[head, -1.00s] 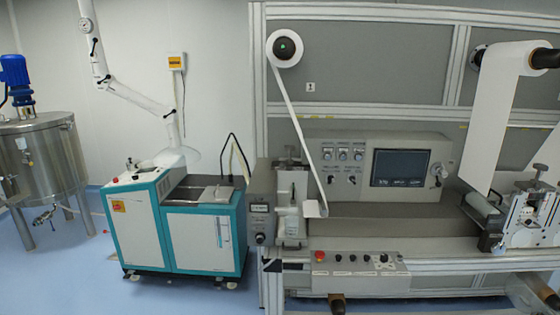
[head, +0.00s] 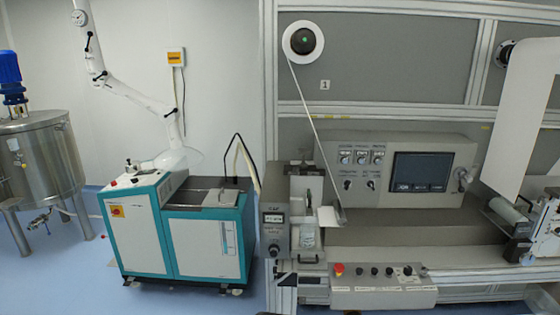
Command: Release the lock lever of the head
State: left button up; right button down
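The head (head: 300,215) is a small grey and metal unit at the left end of the converter bench, with a small display box (head: 274,228) on its front left. A vertical post with a crossbar (head: 303,160) stands on top of it. I cannot make out which part is the lock lever at this size. A white web (head: 315,130) runs from the roll (head: 303,41) down to a white flap (head: 329,217) just right of the head. Neither of my grippers is in view.
A control panel with a screen (head: 420,171) stands behind the bench. A button box with a red knob (head: 338,269) is on the front edge. A teal and white cabinet (head: 200,240) stands left of the head. A steel tank (head: 40,160) is at far left. Blue floor (head: 70,285) is clear in front.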

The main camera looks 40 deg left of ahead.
aim_at(296, 170)
jog(key=i+j, duration=0.1)
jog(key=j, duration=0.55)
jog(key=i+j, duration=0.1)
jog(key=j, duration=0.55)
jog(key=i+j, duration=0.15)
jog(key=j, duration=0.55)
jog(key=i+j, duration=0.1)
jog(key=j, duration=0.55)
jog(key=i+j, duration=0.1)
jog(key=j, duration=0.55)
jog(key=i+j, duration=0.1)
jog(key=j, duration=0.55)
jog(key=i+j, duration=0.1)
jog(key=j, duration=0.55)
jog(key=i+j, duration=0.15)
jog(key=j, duration=0.55)
